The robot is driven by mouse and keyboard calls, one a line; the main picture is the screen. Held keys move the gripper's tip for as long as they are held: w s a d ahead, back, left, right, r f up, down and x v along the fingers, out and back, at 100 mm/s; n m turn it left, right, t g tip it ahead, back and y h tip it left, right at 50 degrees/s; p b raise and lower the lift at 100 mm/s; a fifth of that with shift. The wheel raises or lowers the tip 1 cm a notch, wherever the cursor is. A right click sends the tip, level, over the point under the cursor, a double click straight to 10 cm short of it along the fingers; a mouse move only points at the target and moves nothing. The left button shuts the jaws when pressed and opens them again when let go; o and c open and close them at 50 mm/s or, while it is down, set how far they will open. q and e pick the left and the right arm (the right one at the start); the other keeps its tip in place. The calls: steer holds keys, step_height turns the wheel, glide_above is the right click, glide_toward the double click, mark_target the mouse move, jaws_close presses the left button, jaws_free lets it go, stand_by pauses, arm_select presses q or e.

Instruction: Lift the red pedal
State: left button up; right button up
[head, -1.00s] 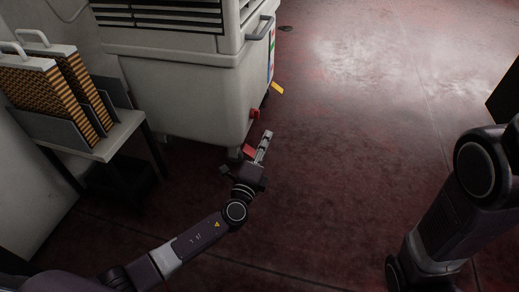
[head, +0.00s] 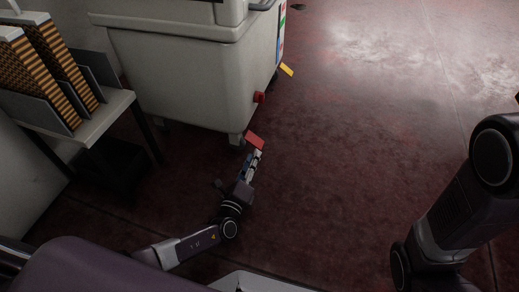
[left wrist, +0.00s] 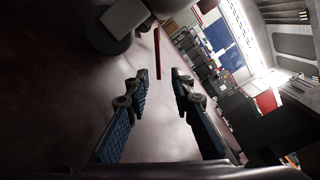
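The red pedal (head: 255,141) sticks out low at the front corner of the white machine (head: 190,75), just above the floor. In the left wrist view the red pedal (left wrist: 157,53) shows nearly edge-on as a thin red strip, ahead of the fingers. My left gripper (head: 257,155) is low near the floor, with its fingertips close to the pedal's near side. In the left wrist view my left gripper (left wrist: 158,77) is open, with blue-padded fingers apart and nothing between them. Contact with the pedal cannot be told. My right gripper is outside the views.
A yellow pedal (head: 286,69) sticks out further back. A side table (head: 105,122) with striped racks stands at the left. The dark red floor (head: 350,160) to the right is clear.

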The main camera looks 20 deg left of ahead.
mark_target(259, 143)
arm_select(q)
steer(key=w+b, duration=0.1)
steer(key=w, duration=0.3)
steer(key=w+b, duration=0.1)
steer(key=w, duration=0.1)
steer(key=shift+d+f+b, duration=0.15)
steer(key=shift+f+b, duration=0.15)
steer(key=shift+f, duration=0.05)
steer(key=shift+w+r, duration=0.15)
steer(key=shift+w, duration=0.6)
jaws_close()
